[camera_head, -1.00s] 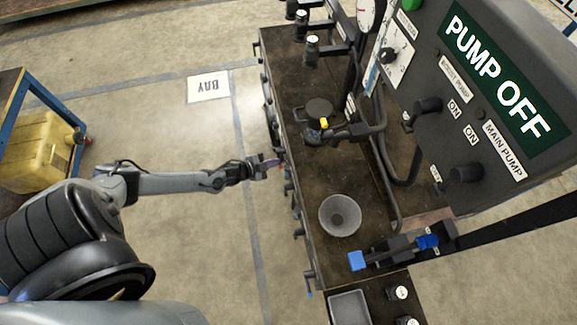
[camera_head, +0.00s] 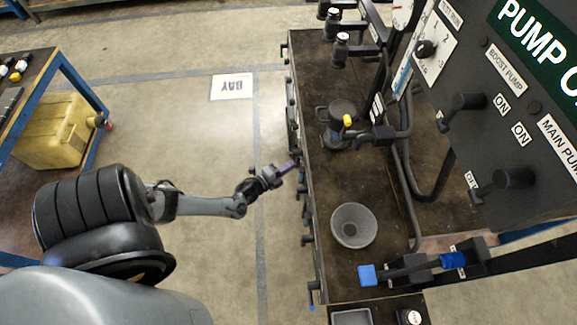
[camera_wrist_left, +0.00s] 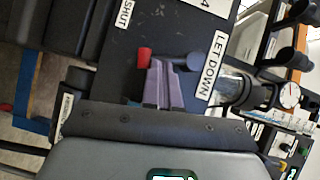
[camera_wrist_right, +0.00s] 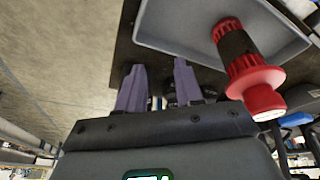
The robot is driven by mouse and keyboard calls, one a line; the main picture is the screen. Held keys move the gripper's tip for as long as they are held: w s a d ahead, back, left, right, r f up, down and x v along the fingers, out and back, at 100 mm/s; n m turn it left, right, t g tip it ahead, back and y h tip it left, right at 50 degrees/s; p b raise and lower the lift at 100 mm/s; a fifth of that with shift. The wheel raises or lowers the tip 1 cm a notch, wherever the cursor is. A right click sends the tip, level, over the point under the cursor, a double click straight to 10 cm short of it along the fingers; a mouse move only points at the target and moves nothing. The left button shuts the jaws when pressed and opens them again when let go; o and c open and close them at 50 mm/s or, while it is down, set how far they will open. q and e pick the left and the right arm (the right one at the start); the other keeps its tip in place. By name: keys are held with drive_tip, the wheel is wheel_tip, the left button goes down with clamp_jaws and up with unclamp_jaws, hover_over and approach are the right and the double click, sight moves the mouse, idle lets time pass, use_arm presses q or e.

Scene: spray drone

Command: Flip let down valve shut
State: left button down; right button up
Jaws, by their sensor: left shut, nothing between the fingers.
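In the left wrist view, the let down valve shows on a dark panel beside the "LET DOWN" label (camera_wrist_left: 214,66). A red-tipped part (camera_wrist_left: 145,57) and a rounded grey-blue part (camera_wrist_left: 194,61) show on either side of my left fingers; how they join is hidden. My left gripper (camera_wrist_left: 161,72) is shut and empty, close to the red part; contact cannot be told. In the head view, my left gripper (camera_head: 291,166) is at the bench's left side. My right gripper (camera_wrist_right: 157,72) is open and empty, seen only in its wrist view.
A "SHUT" label (camera_wrist_left: 125,13) is on the panel. A grey tray (camera_wrist_right: 182,42) with a red-and-black handled tool (camera_wrist_right: 240,60) lies by my right gripper.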

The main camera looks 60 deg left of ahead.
drive_tip(key=shift+f, duration=0.6)
use_arm(q)
drive_tip(key=shift+w+a+f+m+t, duration=0.1)
drive_tip(key=shift+a+f+m+t, duration=0.15)
drive_tip(key=shift+m+t, duration=0.05)
drive_tip(key=shift+a+f, duration=0.1)
use_arm(e)
drive_tip(key=shift+a, duration=0.1)
